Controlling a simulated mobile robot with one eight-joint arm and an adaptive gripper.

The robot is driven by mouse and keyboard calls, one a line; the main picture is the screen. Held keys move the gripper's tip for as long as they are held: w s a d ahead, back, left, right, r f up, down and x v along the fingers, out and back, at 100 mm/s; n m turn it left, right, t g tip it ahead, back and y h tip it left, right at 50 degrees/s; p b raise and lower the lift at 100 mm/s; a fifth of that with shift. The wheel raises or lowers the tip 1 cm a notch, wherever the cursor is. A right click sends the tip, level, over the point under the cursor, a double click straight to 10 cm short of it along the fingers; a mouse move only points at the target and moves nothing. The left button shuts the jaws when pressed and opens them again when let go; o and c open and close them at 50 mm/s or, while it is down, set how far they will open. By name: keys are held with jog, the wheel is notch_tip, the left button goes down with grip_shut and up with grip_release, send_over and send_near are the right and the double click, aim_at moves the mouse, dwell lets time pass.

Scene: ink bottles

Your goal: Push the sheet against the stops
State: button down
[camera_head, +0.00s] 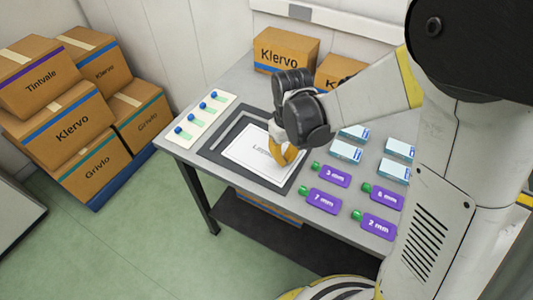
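The white sheet (246,158) with printed lettering lies flat on the dark grey board (215,154) on the table. A raised lighter edge runs along the board beside the sheet; I cannot tell which parts are the stops, nor whether the sheet touches them. My gripper (284,158) is low over the right part of the sheet, with a yellow-orange part showing at its end. My wrist hides the sheet's upper right area. The fingertips are too small and covered to show whether they are open or shut, or whether they touch the sheet.
A white strip (196,134) with several blue-capped bottles lies left of the board. Purple tags (325,200) with green ends and light blue boxes (346,151) lie to the right. Cardboard boxes (285,48) stand at the table's back. The table's front edge (250,197) is close to the board.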

jog(key=shift+f+b, duration=0.3)
jog(key=shift+f, duration=0.1)
jog(key=shift+w, duration=0.15)
jog(key=shift+w+a+f, duration=0.1)
jog(key=shift+w+a, duration=0.1)
jog(key=shift+w, duration=1.2)
jog(key=shift+w+a, duration=0.2)
jog(key=shift+w, duration=1.2)
jog(key=shift+r+p, duration=2.3)
jog(key=shift+r, duration=1.25)
